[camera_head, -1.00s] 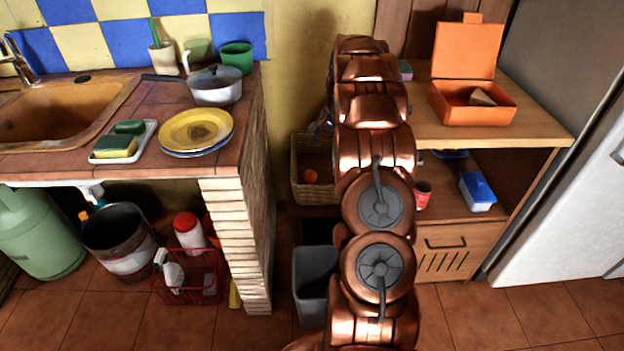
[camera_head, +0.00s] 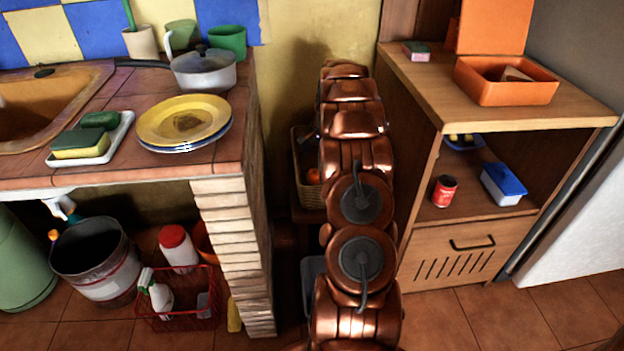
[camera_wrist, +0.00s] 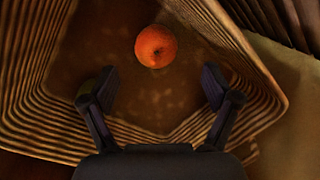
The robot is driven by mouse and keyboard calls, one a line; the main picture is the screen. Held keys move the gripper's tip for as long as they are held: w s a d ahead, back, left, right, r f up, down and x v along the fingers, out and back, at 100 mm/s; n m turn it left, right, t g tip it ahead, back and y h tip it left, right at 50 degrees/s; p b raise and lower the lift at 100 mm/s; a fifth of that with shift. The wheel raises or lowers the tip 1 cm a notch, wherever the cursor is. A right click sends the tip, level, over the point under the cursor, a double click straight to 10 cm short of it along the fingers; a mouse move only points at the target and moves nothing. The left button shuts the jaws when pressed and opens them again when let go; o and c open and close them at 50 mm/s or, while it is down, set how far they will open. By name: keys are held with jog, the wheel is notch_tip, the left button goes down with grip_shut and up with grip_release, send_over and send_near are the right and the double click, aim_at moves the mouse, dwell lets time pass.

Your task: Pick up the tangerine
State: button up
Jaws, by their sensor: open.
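The tangerine (camera_wrist: 156,46) is round and orange and lies on the bottom of a woven basket (camera_wrist: 55,125) in the wrist view. In the head view the tangerine (camera_head: 313,176) shows only in part, beside my arm, inside the basket (camera_head: 305,205). My gripper (camera_wrist: 160,88) is open and empty, over the basket, with its two dark fingers spread wide. The tangerine lies ahead of the fingertips, roughly midway between them and not touched. In the head view my arm hides the gripper and much of the basket.
A brick counter (camera_head: 232,250) stands left of the basket, with plates (camera_head: 185,122) near its edge. A wooden cabinet (camera_head: 455,240) stands close on the right, holding a red can (camera_head: 444,190). The basket's ribbed walls surround the gripper's fingers in the wrist view.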

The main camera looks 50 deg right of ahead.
aim_at(316, 172)
notch_tip(316, 172, down, 2)
jog(key=shift+s+d+f, duration=0.1)
jog(key=f, duration=0.1)
jog(key=f+b, duration=0.1)
jog(key=f, duration=0.2)
jog(key=shift+w+a+f, duration=0.1)
jog(key=shift+w+a, duration=0.15)
jog(key=shift+a, duration=0.05)
jog(key=c, duration=1.3)
jog(key=shift+o, duration=0.2)
